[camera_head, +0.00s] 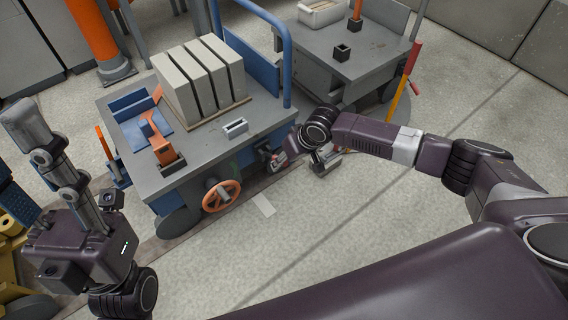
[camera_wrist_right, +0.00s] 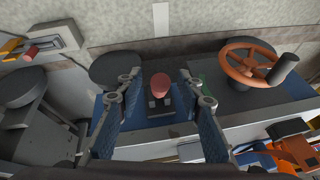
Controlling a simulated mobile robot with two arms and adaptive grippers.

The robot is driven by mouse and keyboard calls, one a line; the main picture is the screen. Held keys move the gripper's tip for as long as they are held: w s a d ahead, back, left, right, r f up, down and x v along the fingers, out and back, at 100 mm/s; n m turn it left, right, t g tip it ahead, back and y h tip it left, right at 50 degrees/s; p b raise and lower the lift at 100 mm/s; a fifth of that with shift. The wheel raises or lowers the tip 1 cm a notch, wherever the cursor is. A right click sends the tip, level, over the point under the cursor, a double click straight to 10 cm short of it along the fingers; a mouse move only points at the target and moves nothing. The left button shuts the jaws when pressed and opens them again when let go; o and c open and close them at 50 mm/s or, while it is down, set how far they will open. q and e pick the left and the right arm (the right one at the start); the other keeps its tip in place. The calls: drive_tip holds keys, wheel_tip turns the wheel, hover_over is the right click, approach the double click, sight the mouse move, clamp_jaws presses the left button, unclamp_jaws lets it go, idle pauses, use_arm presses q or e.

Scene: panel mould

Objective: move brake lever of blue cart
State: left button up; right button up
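The blue cart (camera_head: 150,186) stands left of centre in the head view, with a grey top and an orange handwheel (camera_head: 221,195) on its front. A short red-knobbed lever (camera_head: 279,160) is on its front near the right corner. In the right wrist view its red knob (camera_wrist_right: 160,86) rises from a dark bracket on a blue panel. My right gripper (camera_wrist_right: 158,88) is open, with one finger on each side of the knob and gaps visible between. My left gripper (camera_head: 42,143) is at the left of the head view, away from the lever, seen edge-on; its opening is hidden.
Several grey slabs (camera_head: 200,77) stand on the cart top, beside an orange lever (camera_head: 159,141) and a small metal block (camera_head: 235,128). A second, grey cart (camera_head: 372,61) is behind right, with a red-and-yellow bar (camera_head: 405,80). The floor (camera_head: 300,240) in front is clear.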

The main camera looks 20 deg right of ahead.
drive_tip(key=shift+w+f, duration=0.1)
drive_tip(key=shift+f, duration=0.1)
drive_tip(key=shift+c, duration=0.4)
clamp_jaws()
